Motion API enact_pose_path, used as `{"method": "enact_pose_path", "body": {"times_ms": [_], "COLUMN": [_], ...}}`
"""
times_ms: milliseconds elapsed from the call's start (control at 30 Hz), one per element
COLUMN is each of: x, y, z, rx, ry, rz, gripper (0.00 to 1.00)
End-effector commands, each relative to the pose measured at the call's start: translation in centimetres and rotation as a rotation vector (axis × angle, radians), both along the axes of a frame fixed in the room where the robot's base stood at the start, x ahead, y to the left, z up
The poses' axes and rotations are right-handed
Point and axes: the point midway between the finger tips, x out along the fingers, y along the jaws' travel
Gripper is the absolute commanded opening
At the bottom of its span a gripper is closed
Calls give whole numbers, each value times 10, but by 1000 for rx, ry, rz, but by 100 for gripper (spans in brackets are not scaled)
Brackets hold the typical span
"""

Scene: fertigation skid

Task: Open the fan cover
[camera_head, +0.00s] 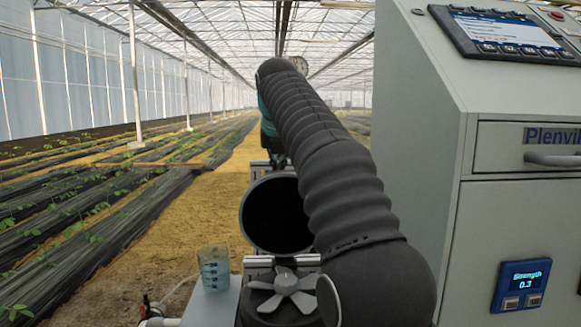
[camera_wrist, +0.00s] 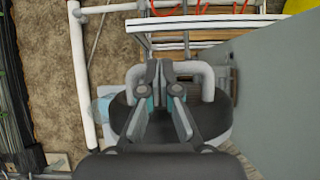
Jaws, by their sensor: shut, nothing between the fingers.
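The fan cover (camera_head: 272,215), a round dark disc with a pale rim, stands upright in the head view. It is raised behind the exposed fan (camera_head: 287,290), with a metal hinge strip (camera_head: 281,262) between them. My gripper (camera_wrist: 160,74) shows in the wrist view with its fingers together and nothing visible between them. A grey bent bar (camera_wrist: 206,76) lies close to the fingertips; touching or not, I cannot tell. Dark rounded surfaces (camera_wrist: 122,112) beside the fingers look like the cover. In the head view my arm and the cover hide the gripper.
A grey control cabinet (camera_head: 455,220) with a drawer handle (camera_head: 553,159) and a Strength display (camera_head: 523,284) stands close on the right. A beaker (camera_head: 213,268) stands left of the fan. White pipes (camera_wrist: 84,75) run nearby. The greenhouse path (camera_head: 205,190) at left is clear.

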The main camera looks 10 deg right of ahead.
Motion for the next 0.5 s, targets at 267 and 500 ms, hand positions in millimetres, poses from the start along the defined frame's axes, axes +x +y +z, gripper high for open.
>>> {"method": "enact_pose_path", "body": {"times_ms": [267, 500], "x": [26, 32], "y": [0, -3], "z": [-8, -10], "rx": [0, 1], "ry": [0, 0], "rz": [5, 1], "gripper": [0, 0]}}
